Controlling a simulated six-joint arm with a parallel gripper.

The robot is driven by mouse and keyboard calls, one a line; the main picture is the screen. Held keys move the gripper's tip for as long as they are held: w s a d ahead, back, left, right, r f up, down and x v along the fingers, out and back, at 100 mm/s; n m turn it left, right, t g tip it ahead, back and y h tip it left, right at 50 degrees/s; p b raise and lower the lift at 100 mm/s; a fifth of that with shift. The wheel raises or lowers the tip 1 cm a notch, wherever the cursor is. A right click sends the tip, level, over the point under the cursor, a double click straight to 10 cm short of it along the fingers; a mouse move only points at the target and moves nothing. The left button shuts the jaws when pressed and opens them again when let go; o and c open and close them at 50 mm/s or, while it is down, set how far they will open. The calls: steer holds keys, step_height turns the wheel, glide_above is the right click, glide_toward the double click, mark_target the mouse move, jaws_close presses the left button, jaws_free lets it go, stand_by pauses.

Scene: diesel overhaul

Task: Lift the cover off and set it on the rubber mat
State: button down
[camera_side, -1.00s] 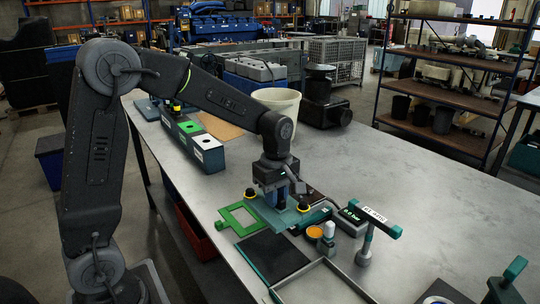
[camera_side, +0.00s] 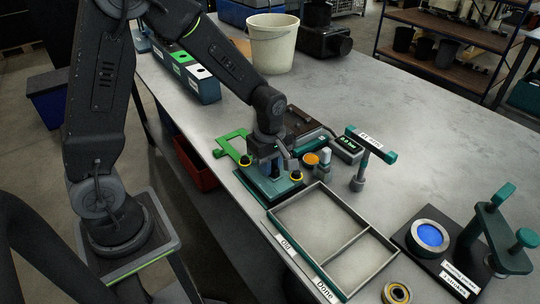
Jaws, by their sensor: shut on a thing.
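The teal cover (camera_side: 283,188) is a flat plate with black knobs in yellow rings at its ends. My gripper (camera_side: 270,172) is shut on it from above, near its middle. The cover is over the black rubber mat (camera_side: 251,184), hiding most of it. Only a dark strip and a teal edge of the mat show on the left. I cannot tell whether the cover touches the mat or hangs just above it.
A green frame (camera_side: 231,146) lies behind the cover. A divided tray (camera_side: 347,244) marked Old and Done stands to the right of the mat.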

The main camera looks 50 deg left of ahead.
steer(key=shift+f, duration=0.15)
steer(key=c, duration=1)
jaws_free()
steer(key=shift+o, duration=0.2)
step_height(320, 180, up, 14)
